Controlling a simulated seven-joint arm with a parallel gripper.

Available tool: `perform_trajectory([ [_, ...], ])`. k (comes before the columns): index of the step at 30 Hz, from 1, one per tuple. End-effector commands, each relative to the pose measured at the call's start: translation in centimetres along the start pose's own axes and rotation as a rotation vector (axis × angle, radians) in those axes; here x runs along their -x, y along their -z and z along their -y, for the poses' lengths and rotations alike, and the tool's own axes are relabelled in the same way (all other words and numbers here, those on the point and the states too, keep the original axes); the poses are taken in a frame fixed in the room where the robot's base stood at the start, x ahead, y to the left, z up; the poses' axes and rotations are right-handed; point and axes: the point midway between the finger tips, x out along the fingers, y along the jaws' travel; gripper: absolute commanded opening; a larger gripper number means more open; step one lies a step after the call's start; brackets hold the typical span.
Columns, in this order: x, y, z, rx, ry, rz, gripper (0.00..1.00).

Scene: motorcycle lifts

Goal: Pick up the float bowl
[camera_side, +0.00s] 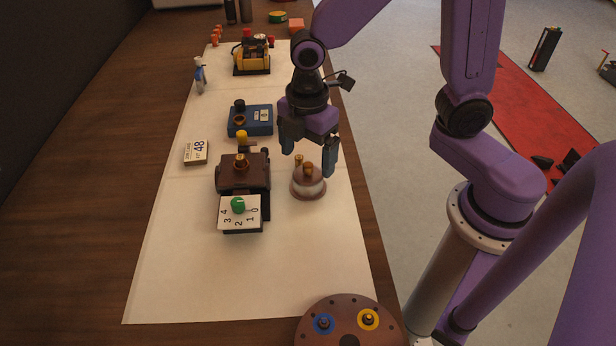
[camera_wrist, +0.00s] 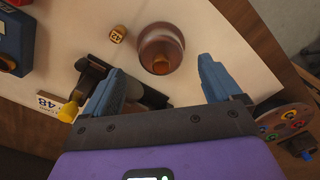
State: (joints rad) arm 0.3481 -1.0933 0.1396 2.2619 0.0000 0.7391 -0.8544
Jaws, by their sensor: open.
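The float bowl looks to be the round, brownish cup with a pale band and a brass-coloured piece at its middle. In the side view this float bowl (camera_side: 308,187) stands on the white sheet, right of the dark brown block (camera_side: 243,173). In the wrist view the float bowl (camera_wrist: 160,42) lies beyond the fingertips, roughly centred between them. My gripper (camera_side: 309,152) is open and empty, pointing down above and slightly behind the bowl. Its two blue fingers also show in the wrist view, where my gripper (camera_wrist: 158,75) is spread wide. No contact with the bowl shows.
A small brass piece marked 42 (camera_wrist: 118,34) stands close beside the bowl. A dial plate with a green knob (camera_side: 238,205) sits before the brown block. A blue box (camera_side: 250,120) lies behind. A round brown tray (camera_side: 347,310) is at the front.

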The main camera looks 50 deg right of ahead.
Motion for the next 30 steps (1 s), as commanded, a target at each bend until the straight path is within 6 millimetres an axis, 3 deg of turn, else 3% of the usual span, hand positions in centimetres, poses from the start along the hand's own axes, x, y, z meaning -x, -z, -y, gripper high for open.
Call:
perform_trajectory([
  [7,-3.2,0.0,0.2,-0.001,0.003,0.003,0.91],
  [17,-3.8,0.0,0.1,-0.001,0.0,0.0,0.91],
  [18,-3.8,0.0,0.1,-0.001,0.0,0.0,0.88],
  [23,-3.8,0.0,0.1,-0.001,0.001,0.0,0.36],
  [24,-3.8,0.0,0.2,0.0,0.001,0.0,0.3],
  [30,-3.8,0.0,0.1,0.0,0.0,0.0,0.3],
])
